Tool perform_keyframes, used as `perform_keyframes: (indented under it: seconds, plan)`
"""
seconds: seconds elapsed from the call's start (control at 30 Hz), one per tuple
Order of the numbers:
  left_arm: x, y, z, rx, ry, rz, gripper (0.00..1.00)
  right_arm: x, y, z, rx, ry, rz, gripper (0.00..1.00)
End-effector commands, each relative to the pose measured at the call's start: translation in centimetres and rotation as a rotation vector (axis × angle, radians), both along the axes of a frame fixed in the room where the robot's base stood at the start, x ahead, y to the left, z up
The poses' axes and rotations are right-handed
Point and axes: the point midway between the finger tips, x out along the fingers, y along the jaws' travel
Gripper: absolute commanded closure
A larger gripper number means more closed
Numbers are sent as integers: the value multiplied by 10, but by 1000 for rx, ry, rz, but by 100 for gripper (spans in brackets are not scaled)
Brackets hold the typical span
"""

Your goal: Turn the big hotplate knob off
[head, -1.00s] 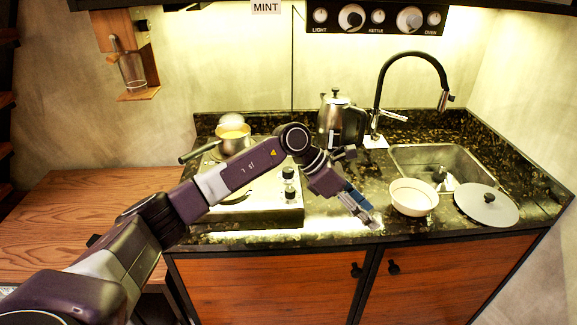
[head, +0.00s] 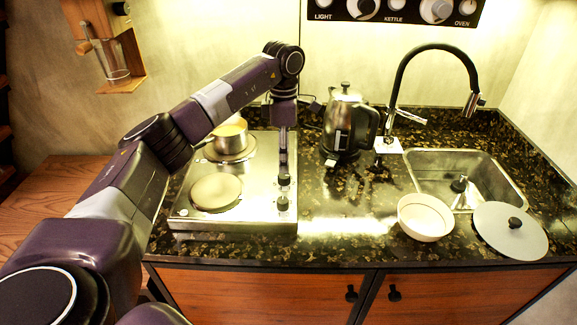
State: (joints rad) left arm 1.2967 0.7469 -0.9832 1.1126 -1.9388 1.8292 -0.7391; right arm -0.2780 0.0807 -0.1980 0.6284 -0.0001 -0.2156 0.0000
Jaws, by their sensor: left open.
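The steel two-plate hotplate (head: 255,222) sits on the dark stone counter. Its front plate (head: 216,192) is bare, and a pot (head: 232,133) stands on the rear plate. Two dark knobs sit along its right side: a rear knob (head: 284,180) and a front knob (head: 282,203). I cannot tell which knob belongs to the big plate, and their settings are too small to read. My left gripper (head: 284,162) is open, pointing down just behind and above the rear knob. I cannot tell whether it touches it. My right gripper is not in view.
A steel kettle (head: 343,122) stands right of the hotplate. A white bowl (head: 425,217) and a lid (head: 490,228) lie near the front edge, by the sink (head: 425,170) with its black tap (head: 432,47). The counter right of the knobs is clear.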

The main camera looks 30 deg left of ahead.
Motion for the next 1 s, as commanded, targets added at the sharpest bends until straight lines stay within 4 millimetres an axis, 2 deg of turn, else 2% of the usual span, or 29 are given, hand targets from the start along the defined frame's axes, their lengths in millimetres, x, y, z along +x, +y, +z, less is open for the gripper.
perform_keyframes:
  seconds: [0.03, 0.1, 0.2, 0.27, 0.37, 0.6, 0.7, 1.0]
  plan:
    - [-1, 0, -8, 0, 4, 0, 56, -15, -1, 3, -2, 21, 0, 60]
    - [-1, 0, -19, -1, 3, 0, 56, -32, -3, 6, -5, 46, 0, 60]
    - [-1, -1, -35, -2, 3, -1, 56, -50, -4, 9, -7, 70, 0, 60]
    - [-1, -1, -42, -1, 2, -1, 56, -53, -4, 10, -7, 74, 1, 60]
    - [0, -1, -52, -1, 0, -2, 56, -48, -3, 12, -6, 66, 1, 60]
    - [0, -1, -57, -2, -2, -2, 56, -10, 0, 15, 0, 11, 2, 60]
    - [0, -1, -57, -2, -2, -2, 56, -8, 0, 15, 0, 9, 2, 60]
    - [0, -1, -57, -2, -2, -1, 89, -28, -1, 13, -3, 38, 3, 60]
